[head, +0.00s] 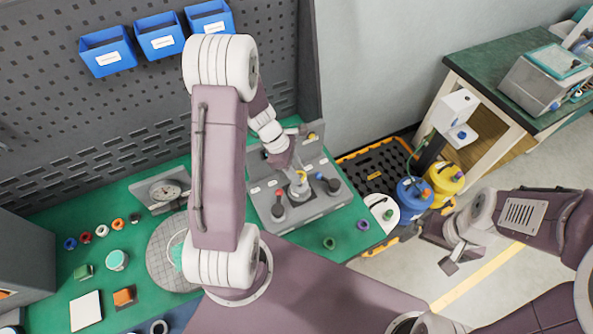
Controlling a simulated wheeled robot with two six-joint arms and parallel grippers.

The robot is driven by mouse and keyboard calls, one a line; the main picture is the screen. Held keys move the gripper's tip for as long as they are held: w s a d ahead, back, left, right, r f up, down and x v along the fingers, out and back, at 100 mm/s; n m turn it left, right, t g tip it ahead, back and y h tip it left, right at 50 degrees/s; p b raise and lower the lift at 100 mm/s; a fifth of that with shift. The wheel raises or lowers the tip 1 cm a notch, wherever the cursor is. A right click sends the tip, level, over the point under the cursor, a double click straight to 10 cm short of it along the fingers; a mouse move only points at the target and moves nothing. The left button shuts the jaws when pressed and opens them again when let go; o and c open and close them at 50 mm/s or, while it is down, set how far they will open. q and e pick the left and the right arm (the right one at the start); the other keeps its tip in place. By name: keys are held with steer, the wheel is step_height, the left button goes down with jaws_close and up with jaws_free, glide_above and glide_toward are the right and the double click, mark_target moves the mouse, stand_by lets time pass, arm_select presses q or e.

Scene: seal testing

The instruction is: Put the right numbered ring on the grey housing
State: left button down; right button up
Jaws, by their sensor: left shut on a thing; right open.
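My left gripper (299,176) reaches down over a grey test station (318,205) on the green bench. It is shut on a small yellow thing (302,178), possibly a ring, just above or at a light grey round part, perhaps the grey housing (299,190). Whether they touch is not clear, and no number is readable. A row of small rings in blue (70,243), red (86,237), white (102,231), orange (118,223) and dark colours lies at the left. A green ring (329,243) and a purple ring (363,225) lie at the right. My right gripper (447,268) is open and empty, off the bench.
A dial gauge (165,191) and a round grid plate (161,252) are beside my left arm. Blue bins (160,36) hang on the pegboard. Blue (413,202) and yellow (445,178) canisters stand between bench and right arm.

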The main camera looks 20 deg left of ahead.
arm_select(q)
steer(key=shift+f, duration=0.1)
steer(key=shift+f+b, duration=0.3)
steer(key=shift+b, duration=0.05)
steer(key=c, duration=1)
jaws_free()
steer(key=shift+o, duration=0.2)
steer(key=shift+r, duration=0.1)
step_height(320, 180, up, 5)
steer(key=p, duration=0.5)
